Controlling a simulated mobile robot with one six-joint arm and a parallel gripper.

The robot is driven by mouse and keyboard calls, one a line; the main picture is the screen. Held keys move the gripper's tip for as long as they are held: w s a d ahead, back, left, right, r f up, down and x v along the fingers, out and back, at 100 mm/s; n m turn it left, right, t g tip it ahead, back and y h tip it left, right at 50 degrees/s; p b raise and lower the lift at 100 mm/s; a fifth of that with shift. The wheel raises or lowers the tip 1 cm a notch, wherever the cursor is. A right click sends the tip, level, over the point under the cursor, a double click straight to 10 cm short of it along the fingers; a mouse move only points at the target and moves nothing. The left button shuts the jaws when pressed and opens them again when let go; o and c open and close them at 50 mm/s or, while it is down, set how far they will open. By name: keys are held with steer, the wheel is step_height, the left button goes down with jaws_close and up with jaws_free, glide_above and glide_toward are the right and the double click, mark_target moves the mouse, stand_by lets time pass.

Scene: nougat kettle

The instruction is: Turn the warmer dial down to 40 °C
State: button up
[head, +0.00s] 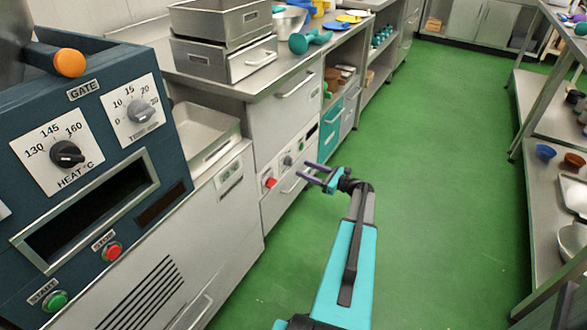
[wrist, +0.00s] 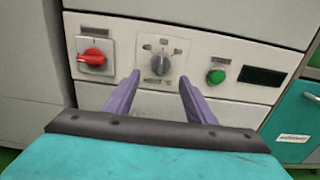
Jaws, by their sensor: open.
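The warmer dial (wrist: 160,64) is a grey knob on a pale square plate with small marks around it, too small to read. It sits on the low cabinet front, and in the head view it is a small grey knob (head: 288,160). My gripper (wrist: 160,81) is open and empty, its two purple fingers pointing at the panel. In the wrist view the fingertips lie to either side of and just below the dial, and appear apart from it. In the head view my gripper (head: 303,172) is in front of the panel, right of the dial.
A red switch (wrist: 95,57) is left of the dial; a green button (wrist: 216,76) and dark display (wrist: 263,76) are right of it. The teal heat console (head: 110,150) stands at the left. Green floor (head: 430,190) is clear to the right.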

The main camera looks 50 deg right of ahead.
mark_target(292, 164)
steer(key=shift+b+x, duration=0.4)
steer(key=shift+x, duration=2.7)
